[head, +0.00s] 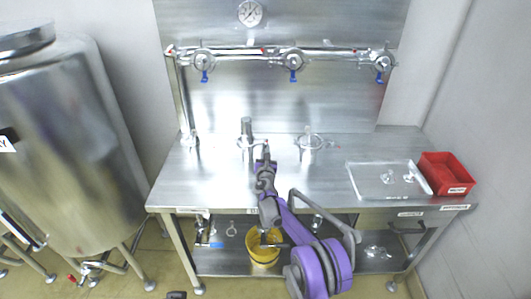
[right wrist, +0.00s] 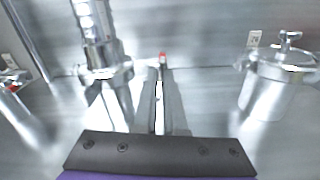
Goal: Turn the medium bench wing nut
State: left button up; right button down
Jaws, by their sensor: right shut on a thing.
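My right gripper (head: 265,151) reaches over the bench (head: 215,185) to the middle pipe fitting (head: 246,130). In the right wrist view its narrow fingers (right wrist: 160,78) are together, just right of the clamp ring (right wrist: 105,73) on that upright pipe. A small red-tipped piece (right wrist: 162,57) shows at the fingertips. The fingers are shut on what appears to be the wing nut of this fitting, mostly hidden between them. A wider fitting (head: 310,143) stands to the right, with its own wing nut (right wrist: 290,38) on top. My left gripper is not seen.
A clear tray (head: 365,188) with small parts and a red bin (head: 450,178) stand at the bench's right. A yellow bucket (head: 262,257) is on the lower shelf. Pipework with blue-handled valves (head: 293,62) runs above. A large steel tank (head: 75,150) stands left.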

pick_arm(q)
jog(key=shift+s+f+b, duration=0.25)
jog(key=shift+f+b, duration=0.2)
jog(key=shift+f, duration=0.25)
pick_arm(e)
jog(key=shift+n, duration=1.3)
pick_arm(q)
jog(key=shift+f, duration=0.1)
pick_arm(e)
jog(key=c, duration=1)
grip_release()
jog(key=shift+s, duration=0.55)
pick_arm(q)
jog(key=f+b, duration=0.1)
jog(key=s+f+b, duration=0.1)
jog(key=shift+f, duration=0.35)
pick_arm(e)
jog(key=s, duration=0.9)
jog(key=shift+s, duration=0.4)
